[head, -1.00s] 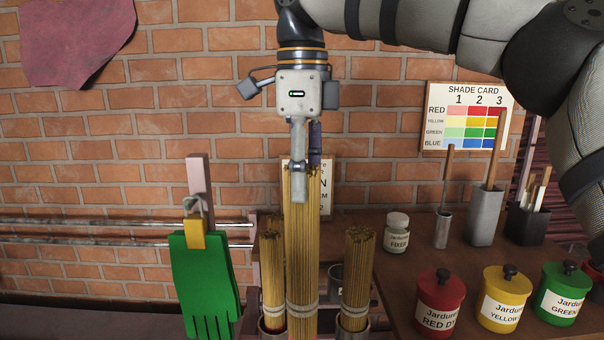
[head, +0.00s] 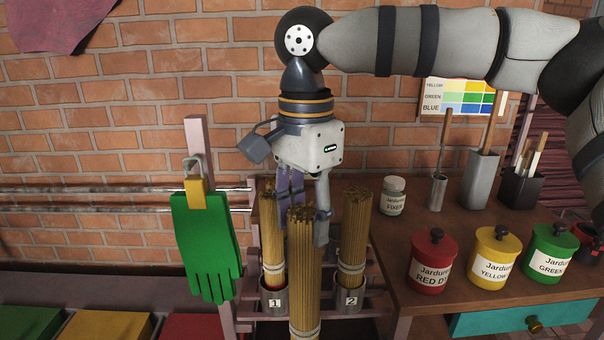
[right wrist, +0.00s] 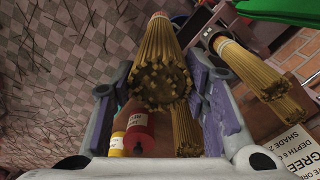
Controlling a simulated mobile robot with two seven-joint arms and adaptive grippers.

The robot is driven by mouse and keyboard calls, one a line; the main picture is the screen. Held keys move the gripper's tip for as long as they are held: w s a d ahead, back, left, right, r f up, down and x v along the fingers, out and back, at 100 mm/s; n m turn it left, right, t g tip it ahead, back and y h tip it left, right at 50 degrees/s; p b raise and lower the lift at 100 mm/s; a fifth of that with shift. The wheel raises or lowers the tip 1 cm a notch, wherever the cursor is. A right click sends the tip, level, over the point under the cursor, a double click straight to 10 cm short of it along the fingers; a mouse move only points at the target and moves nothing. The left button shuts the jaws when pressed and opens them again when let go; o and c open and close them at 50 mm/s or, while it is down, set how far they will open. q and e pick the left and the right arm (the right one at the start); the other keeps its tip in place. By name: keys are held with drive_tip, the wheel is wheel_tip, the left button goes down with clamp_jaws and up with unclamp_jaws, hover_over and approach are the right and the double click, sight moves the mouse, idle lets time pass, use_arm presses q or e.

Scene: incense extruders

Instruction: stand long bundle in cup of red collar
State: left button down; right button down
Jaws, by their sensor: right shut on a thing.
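My right gripper (head: 305,205) is shut on the long bundle (head: 304,265) of thin tan sticks near its top. The bundle is roughly upright, and its lower end is below the picture edge. In the right wrist view the bundle's end (right wrist: 160,85) shows between the purple finger pads. Behind it, cup 1 (head: 274,302) and cup 2 (head: 350,302) each hold a shorter bundle. A red patch shows at the base of the left bundle (head: 269,235), at cup 1. I cannot tell whether it is a collar. My left gripper is not in view.
A green glove (head: 205,245) hangs on a post left of the cups. The brown table (head: 400,300) at right carries red (head: 432,262), yellow (head: 494,260) and green (head: 550,254) dye jars and a small fixer jar (head: 394,196). A brick wall stands behind.

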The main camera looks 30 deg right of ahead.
drive_tip(key=s+a+f+n, duration=0.1)
drive_tip(key=s+f+n, duration=0.3)
drive_tip(key=f+n, duration=0.4)
drive_tip(key=s+a+f+n, duration=0.1)
drive_tip(key=s+f+n, duration=0.2)
drive_tip(key=f+n, duration=0.4)
drive_tip(key=shift+s+a+f+n, duration=0.15)
drive_tip(key=shift+s+f+n, duration=0.25)
drive_tip(key=shift+f, duration=0.45)
